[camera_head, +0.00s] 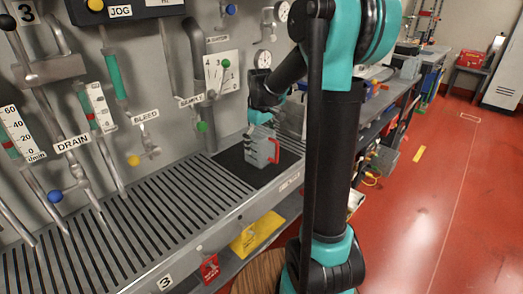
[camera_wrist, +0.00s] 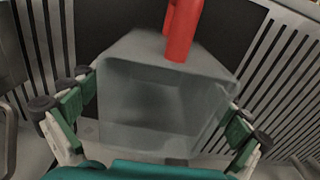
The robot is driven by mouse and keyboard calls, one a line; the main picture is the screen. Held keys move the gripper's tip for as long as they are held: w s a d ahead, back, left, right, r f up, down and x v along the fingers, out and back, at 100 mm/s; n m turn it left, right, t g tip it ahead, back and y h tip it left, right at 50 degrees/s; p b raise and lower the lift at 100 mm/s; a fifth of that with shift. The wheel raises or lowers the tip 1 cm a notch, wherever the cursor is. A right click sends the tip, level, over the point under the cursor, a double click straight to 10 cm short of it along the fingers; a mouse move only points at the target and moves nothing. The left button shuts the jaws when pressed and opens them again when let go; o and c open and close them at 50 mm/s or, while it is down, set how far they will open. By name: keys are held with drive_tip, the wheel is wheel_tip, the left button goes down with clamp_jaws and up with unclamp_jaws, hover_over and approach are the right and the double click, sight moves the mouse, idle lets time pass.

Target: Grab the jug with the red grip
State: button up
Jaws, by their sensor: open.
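The jug (camera_head: 258,152) is a grey open container with a red grip (camera_head: 274,151) on its right side. It stands on a black mat at the far end of the slatted metal bench. In the wrist view I look down into the jug (camera_wrist: 160,100), and its red grip (camera_wrist: 182,30) is at the top. My gripper (camera_wrist: 160,112) is open, with one finger on each side of the jug. I cannot tell whether the fingers touch its walls. In the head view my gripper (camera_head: 262,117) is just above the jug, partly hidden by its own wrist.
The black mat (camera_head: 232,172) lies on the slatted bench (camera_head: 110,235). Behind it a panel (camera_head: 130,100) carries valves, pipes, gauges and labels. A yellow item (camera_head: 255,234) and a red tag (camera_head: 209,268) are at the bench front. Red floor (camera_head: 450,190) is open at right.

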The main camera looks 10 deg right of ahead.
drive_tip(key=shift+c, duration=0.6)
drive_tip(key=c, duration=1.1)
drive_tip(key=shift+c, duration=0.2)
